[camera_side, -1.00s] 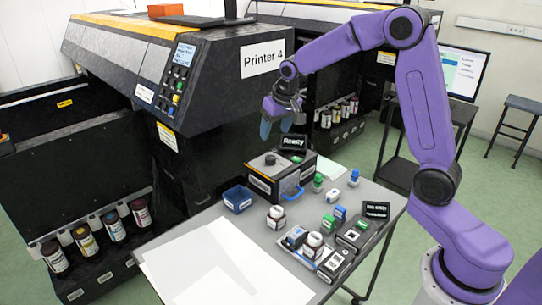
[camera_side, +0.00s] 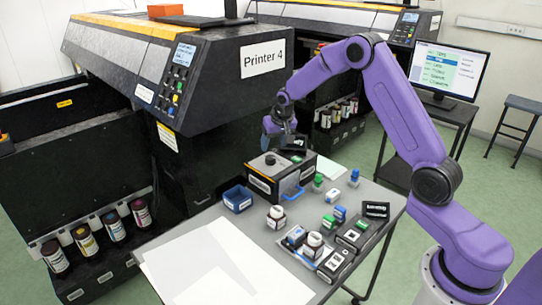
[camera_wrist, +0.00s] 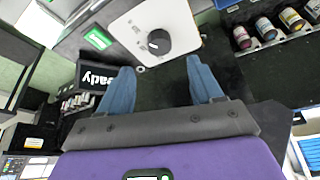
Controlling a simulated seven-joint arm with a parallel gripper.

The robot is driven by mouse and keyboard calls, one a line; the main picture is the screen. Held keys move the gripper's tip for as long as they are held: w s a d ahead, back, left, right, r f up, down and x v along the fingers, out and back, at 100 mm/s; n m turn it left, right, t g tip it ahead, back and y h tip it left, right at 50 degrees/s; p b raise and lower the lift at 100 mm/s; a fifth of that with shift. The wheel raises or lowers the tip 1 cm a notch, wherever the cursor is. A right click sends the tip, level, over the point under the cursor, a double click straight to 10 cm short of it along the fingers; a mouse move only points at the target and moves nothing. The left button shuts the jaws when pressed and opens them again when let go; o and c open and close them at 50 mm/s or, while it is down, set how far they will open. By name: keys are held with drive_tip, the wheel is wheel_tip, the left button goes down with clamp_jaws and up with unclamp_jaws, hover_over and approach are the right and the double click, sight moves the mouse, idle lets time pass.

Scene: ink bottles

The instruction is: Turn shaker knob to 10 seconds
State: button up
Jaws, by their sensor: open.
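The dial marks are too small to read. My gripper (camera_wrist: 160,72) is open and empty, its two blue fingers apart. In the wrist view the knob lies beyond the fingertips, roughly centred between them, and nothing touches it.
A "Ready" sign (camera_wrist: 90,78) stands close to the left finger in the wrist view. The grey table (camera_side: 225,205) holds a blue bin (camera_side: 238,199), small bottles and stamps. The large Printer 4 (camera_side: 215,75) stands close on the left.

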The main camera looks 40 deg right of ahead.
sight(270, 157)
drive_tip(key=x, duration=0.7)
drive_tip(key=shift+w+f, duration=0.1)
drive_tip(key=shift+f, duration=0.1)
drive_tip(key=c, duration=1.1)
drive_tip(key=shift+o, duration=0.2)
